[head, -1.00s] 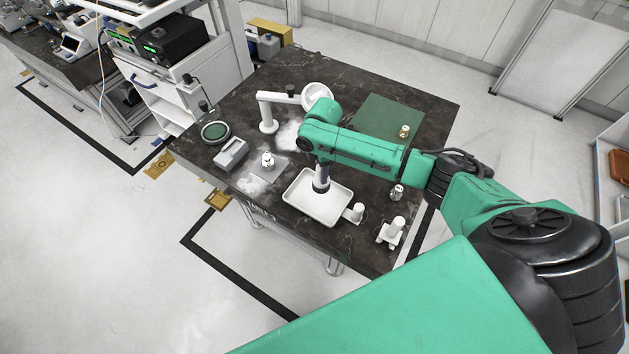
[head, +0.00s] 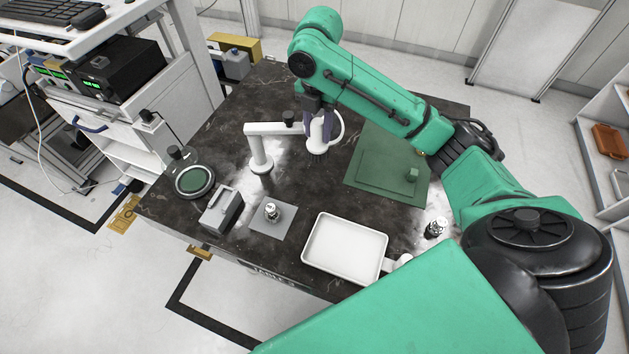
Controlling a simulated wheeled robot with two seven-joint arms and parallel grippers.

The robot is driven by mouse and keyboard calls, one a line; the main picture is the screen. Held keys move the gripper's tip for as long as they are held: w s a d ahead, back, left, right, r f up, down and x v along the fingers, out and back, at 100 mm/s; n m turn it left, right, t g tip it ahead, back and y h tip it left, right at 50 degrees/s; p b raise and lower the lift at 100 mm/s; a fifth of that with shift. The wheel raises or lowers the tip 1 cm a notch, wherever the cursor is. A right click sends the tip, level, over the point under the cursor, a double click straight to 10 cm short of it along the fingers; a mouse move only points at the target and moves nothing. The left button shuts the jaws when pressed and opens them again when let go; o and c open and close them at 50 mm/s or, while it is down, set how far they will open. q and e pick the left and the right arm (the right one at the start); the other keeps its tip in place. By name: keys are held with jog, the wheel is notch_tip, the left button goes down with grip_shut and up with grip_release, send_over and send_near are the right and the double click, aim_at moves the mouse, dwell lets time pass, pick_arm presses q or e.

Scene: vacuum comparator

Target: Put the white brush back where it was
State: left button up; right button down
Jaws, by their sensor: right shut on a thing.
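My right gripper (head: 319,112) points down above the back middle of the dark table and is shut on the white brush (head: 318,138). The brush hangs upright with its dark bristles downward, low over the table; I cannot tell if they touch it. My fingers hide its upper part. A white jointed arm on a round stand (head: 259,150) reaches toward the brush from the left. A white ring (head: 339,128) shows just behind and right of the brush; I cannot tell if they touch. My left gripper is out of view.
A white tray (head: 345,247) lies at the front of the table. A green mat (head: 385,160) with a small green block (head: 411,174) lies right. A metal weight (head: 271,212) stands on a grey plate. A grey box (head: 221,209) and a round green-faced dish (head: 194,181) are left.

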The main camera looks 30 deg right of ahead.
aim_at(317, 147)
notch_tip(317, 147, down, 18)
jog(key=shift+r+p, duration=0.2)
jog(key=shift+p, duration=0.95)
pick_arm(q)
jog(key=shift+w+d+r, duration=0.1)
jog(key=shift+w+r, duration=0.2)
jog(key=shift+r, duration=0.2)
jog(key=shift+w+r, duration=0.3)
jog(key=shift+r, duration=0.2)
pick_arm(e)
jog(key=shift+w+f, duration=0.1)
jog(key=shift+f, duration=0.15)
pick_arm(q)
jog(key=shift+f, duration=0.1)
pick_arm(e)
jog(key=shift+f, duration=0.1)
jog(key=shift+c, duration=2.3)
grip_release()
jog(key=shift+r, duration=0.2)
notch_tip(317, 147, up, 12)
jog(key=shift+f+b, duration=0.1)
jog(key=shift+b, duration=0.55)
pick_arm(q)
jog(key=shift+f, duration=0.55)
